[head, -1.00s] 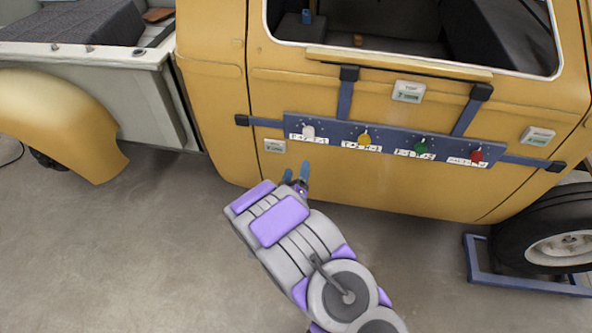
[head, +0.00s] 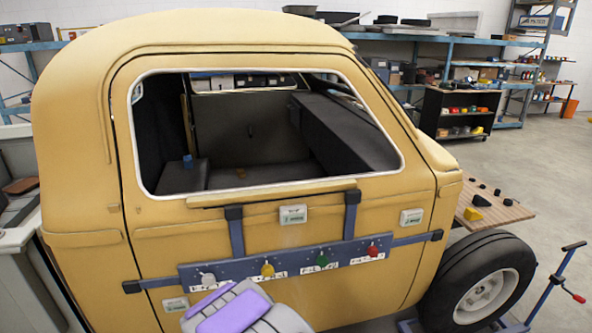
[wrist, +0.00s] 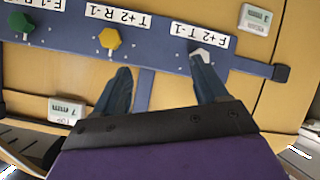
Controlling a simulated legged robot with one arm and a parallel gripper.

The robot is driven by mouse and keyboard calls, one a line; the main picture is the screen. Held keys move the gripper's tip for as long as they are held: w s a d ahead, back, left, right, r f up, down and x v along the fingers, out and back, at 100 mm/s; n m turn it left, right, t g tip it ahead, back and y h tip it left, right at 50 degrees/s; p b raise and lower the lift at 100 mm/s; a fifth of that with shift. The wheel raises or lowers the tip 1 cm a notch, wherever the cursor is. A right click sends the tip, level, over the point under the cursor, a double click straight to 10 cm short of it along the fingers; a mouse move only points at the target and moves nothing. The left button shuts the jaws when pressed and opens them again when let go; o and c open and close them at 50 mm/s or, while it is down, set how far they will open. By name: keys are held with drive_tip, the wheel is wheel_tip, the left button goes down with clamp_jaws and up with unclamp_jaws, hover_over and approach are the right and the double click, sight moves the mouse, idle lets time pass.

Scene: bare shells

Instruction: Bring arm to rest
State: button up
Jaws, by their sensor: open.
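My gripper (wrist: 162,72) is open in the wrist view, with two blue-grey fingers apart and nothing between them. Its right fingertip overlaps the white knob (wrist: 200,54) in the picture; I cannot tell whether they touch. The yellow knob (wrist: 110,38) shows above the left finger. In the head view only the purple and grey top of my arm shows at the bottom edge, in front of the yellow door, and the gripper is hidden or out of frame. The blue panel (head: 228,271) on the door carries white, yellow, green and red knobs.
The yellow truck cab (head: 90,150) fills the middle, with an open window. Its wheel (head: 485,285) and a blue stand (head: 560,270) are at lower right. A wooden board (head: 500,212) with dark pieces juts out behind the wheel.

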drive_tip(key=s+d+r+m+g, duration=0.2)
drive_tip(key=s+d+r+g, duration=0.25)
drive_tip(key=s+d, duration=0.3)
drive_tip(key=s+d+r+m+g, duration=0.25)
drive_tip(key=s+d+r, duration=0.3)
drive_tip(key=d, duration=0.35)
drive_tip(key=s+d+r+g, duration=0.2)
drive_tip(key=s+d, duration=0.2)
drive_tip(key=s, duration=0.5)
drive_tip(key=s+d+r+m+g+h+b, duration=0.1)
drive_tip(key=s+d, duration=0.4)
drive_tip(key=s, duration=0.5)
drive_tip(key=s+d+r+m+g+h, duration=0.1)
drive_tip(key=s+d+r+g, duration=0.2)
drive_tip(key=s, duration=0.6)
drive_tip(key=shift+s+d, duration=0.35)
drive_tip(key=shift+d, duration=0.85)
